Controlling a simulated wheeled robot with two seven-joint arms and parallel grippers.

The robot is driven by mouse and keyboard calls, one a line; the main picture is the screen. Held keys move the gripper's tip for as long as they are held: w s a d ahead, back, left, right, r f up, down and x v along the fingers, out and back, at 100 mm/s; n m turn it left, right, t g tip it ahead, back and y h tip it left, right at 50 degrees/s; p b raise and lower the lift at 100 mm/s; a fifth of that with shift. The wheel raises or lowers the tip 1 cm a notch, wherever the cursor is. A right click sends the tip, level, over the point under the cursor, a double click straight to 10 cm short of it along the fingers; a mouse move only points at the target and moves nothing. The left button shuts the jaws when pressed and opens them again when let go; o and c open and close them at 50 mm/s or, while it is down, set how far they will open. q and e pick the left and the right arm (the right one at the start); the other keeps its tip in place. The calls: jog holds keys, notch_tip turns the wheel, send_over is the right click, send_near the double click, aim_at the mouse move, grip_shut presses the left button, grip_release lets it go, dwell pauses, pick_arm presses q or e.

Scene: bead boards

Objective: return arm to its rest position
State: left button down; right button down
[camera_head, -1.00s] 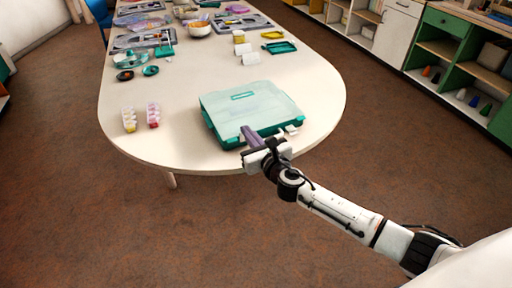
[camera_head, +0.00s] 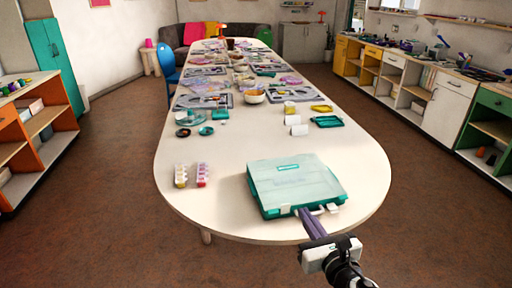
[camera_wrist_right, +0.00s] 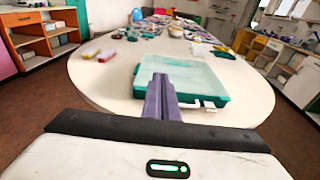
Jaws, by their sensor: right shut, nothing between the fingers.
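My right gripper (camera_head: 313,224) shows at the bottom of the head view, in front of the table's near rounded end. Its purple fingers are together with nothing between them. In the right wrist view the shut fingers (camera_wrist_right: 160,98) point toward the case. A closed teal case (camera_head: 295,186) with a clear lid lies flat on the table's near end, just beyond the fingertips. It also shows in the right wrist view (camera_wrist_right: 200,75). Whether the fingertips touch the case is hard to tell. My left gripper is not in view.
The long white table (camera_head: 235,145) runs away from me. Two small bead containers (camera_head: 191,175) stand left of the case. Trays, a bowl (camera_head: 253,96) and a dark teal tray (camera_head: 327,121) lie farther back. Shelves (camera_head: 30,125) line the left wall, cabinets (camera_head: 449,107) the right. Brown floor surrounds the table.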

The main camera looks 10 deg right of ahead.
jog(key=s+a+f+m+g, duration=0.3)
jog(key=s+f+m, duration=0.8)
jog(key=m, duration=0.6)
jog(key=s+a+f+m+g+y, duration=0.1)
jog(key=s+a+f+m+g, duration=0.2)
jog(key=s+f+m, duration=0.8)
jog(key=s+m+g, duration=0.1)
jog(key=s+m, duration=0.4)
jog(key=m, duration=0.1)
jog(key=shift+f+m+g+y, duration=0.3)
jog(key=shift+g, duration=0.1)
jog(key=shift+a, duration=0.1)
